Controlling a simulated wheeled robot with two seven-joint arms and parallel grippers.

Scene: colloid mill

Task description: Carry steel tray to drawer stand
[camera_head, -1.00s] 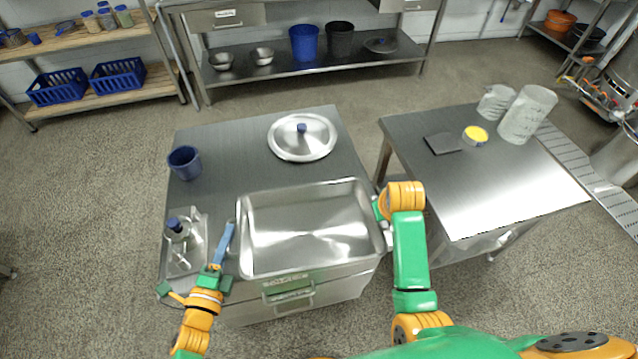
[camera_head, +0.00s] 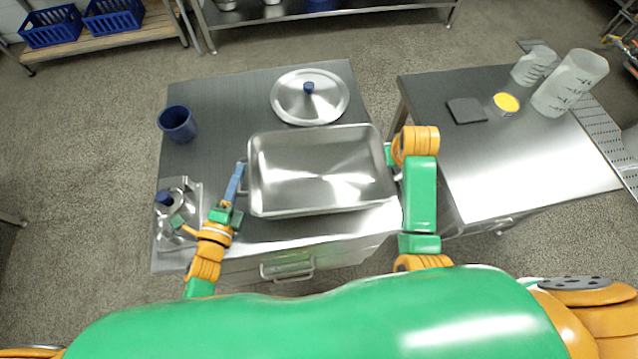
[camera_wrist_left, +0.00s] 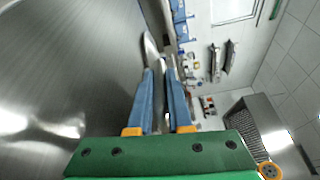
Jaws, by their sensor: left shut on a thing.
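The steel tray (camera_head: 320,205) is an empty, shiny rectangular pan. It is level over the front half of the steel drawer stand (camera_head: 225,90); whether it touches the top or hangs just above it I cannot tell. My left gripper (camera_head: 238,178) is at the tray's left end, its blue fingers shut on the tray handle there. In the left wrist view the fingers (camera_wrist_left: 164,90) point at a metal loop between them. My right gripper (camera_head: 391,158) is at the tray's right end, with its fingers hidden behind the wrist and tray rim.
A round lid (camera_head: 325,103) with a blue knob lies just behind the tray. A blue cup (camera_head: 177,123) stands at back left, and a small metal tray with a blue-capped item (camera_head: 165,200) at front left. A second table (camera_head: 500,165) stands right, across a narrow gap.

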